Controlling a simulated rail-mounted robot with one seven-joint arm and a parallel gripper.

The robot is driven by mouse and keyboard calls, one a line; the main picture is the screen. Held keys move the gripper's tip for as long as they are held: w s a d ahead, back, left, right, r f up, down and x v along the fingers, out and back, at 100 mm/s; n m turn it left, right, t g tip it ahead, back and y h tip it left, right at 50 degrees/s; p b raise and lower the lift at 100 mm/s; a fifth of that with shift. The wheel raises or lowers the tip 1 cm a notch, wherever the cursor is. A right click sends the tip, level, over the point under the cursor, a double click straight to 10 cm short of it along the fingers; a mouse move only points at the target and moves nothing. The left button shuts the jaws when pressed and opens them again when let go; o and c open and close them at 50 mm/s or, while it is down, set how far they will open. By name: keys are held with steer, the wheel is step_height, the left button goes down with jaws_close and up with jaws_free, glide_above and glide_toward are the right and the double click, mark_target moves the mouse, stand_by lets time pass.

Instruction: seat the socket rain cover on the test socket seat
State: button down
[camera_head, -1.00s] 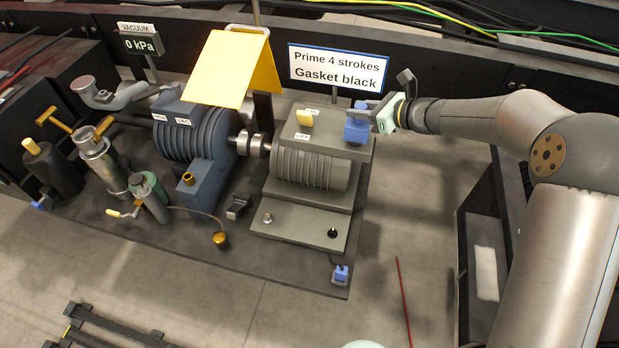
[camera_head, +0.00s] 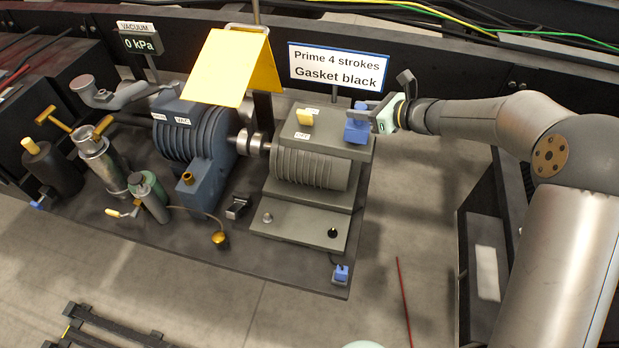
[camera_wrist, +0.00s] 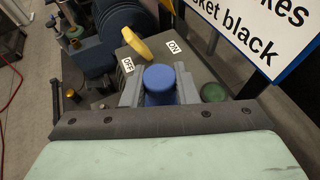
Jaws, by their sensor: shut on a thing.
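A blue capped piece (camera_head: 357,128), which I take to be the socket rain cover, is at the right end of the grey motor's top (camera_head: 335,150). In the wrist view the blue piece (camera_wrist: 160,80) shows a round cap, upright between the two fingers. My gripper (camera_head: 366,118) is shut on it, reaching in from the right. The gripper also shows in the wrist view (camera_wrist: 160,92). The underside of the blue piece is hidden, so I cannot tell whether it touches the motor top. No test socket seat is clearly identifiable. A green round part (camera_wrist: 213,92) lies just right of the fingers.
A yellow lever (camera_head: 304,117) stands between ON and OFF labels on the motor top. A sign (camera_head: 338,69) on a post stands close behind. A second blue piece (camera_head: 341,273) is at the bench's front right corner.

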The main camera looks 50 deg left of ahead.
steer(key=shift+f+b, duration=1)
steer(key=shift+f, duration=0.4)
stand_by(2.1)
steer(key=c, duration=1.5)
jaws_free()
steer(key=shift+o, duration=0.2)
steer(key=shift+d+r, duration=0.25)
steer(key=shift+d, duration=0.05)
steer(key=shift+d, duration=0.1)
steer(key=shift+p+v, duration=0.3)
steer(key=shift+v, duration=1.05)
steer(key=shift+o, duration=0.3)
